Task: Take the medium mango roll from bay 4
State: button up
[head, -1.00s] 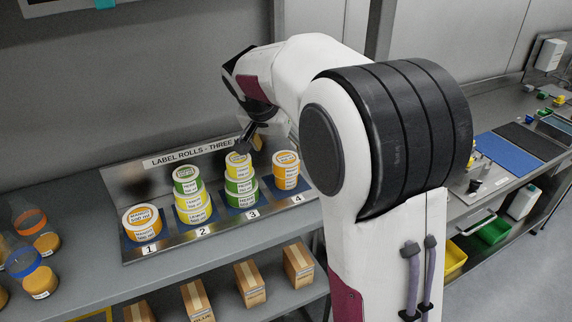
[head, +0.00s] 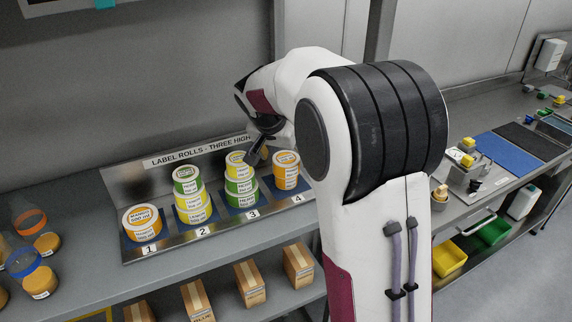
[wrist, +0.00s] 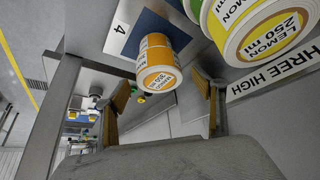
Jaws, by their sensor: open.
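Bay 4 of the label rack holds a short stack of orange-and-white mango rolls (head: 286,170), which looks two high. In the wrist view the mango stack (wrist: 160,62) stands on a blue pad beside the number 4, its top label facing me; the size print is too small to read surely. My gripper (wrist: 162,86) is open and empty, its two tan-padded fingers apart on either side of the top roll in the picture. They do not visibly touch it. In the head view my gripper (head: 258,152) is over the rack, just left of the mango stack.
A taller lemon-and-green stack (head: 240,182) stands in bay 3, close beside; its lemon top (wrist: 272,32) shows near my right finger. Bay 2 holds another stack (head: 190,196), bay 1 an orange roll (head: 143,222). The rack's back plate (head: 200,152) rises behind.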

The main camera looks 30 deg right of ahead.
jog(key=shift+x, duration=1.2)
jog(key=c, duration=1.3)
